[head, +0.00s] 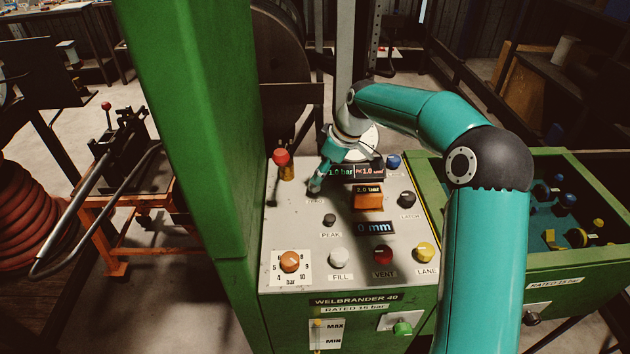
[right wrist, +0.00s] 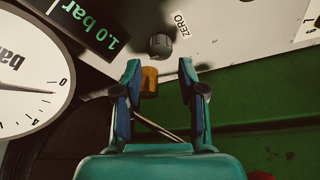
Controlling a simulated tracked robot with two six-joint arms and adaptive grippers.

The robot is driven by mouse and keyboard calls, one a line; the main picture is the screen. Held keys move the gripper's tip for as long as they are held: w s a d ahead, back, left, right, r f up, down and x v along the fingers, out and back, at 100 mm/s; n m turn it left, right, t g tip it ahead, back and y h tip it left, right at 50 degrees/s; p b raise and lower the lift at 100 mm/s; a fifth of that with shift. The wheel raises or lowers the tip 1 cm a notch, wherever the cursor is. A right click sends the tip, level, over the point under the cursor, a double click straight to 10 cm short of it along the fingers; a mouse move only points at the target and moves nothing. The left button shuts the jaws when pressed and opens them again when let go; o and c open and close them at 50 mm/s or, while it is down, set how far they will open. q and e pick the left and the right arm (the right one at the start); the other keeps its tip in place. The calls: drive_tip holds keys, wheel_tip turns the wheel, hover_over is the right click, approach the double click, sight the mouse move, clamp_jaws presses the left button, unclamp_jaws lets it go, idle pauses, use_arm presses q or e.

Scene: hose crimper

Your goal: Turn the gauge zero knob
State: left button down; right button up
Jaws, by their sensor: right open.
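The gauge zero knob (right wrist: 159,46) is a small dark grey knob on the pale panel, beside a ZERO label (right wrist: 180,24) in the right wrist view. In the head view my gripper hides it. My right gripper (right wrist: 160,70) is open, its two fingertips apart with the knob just beyond the gap between them; I cannot tell whether they touch it. In the head view the right gripper (head: 318,182) reaches down to the panel's upper left. The white round gauge (right wrist: 30,105) has its needle close to 0. My left gripper is not in view.
A red-topped post (head: 281,158) stands left of the gripper. The panel (head: 300,225) carries a green 1.0 bar display (right wrist: 90,22) and several coloured knobs, including an orange one (head: 290,261). A green upright (head: 185,100) rises at left; a green bin (head: 560,262) is at right.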

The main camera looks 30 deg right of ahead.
sight(314, 188)
drive_tip(key=shift+x, duration=2.5)
drive_tip(key=c, duration=0.7)
drive_tip(key=shift+a, duration=0.15)
clamp_jaws()
drive_tip(key=shift+w, duration=0.1)
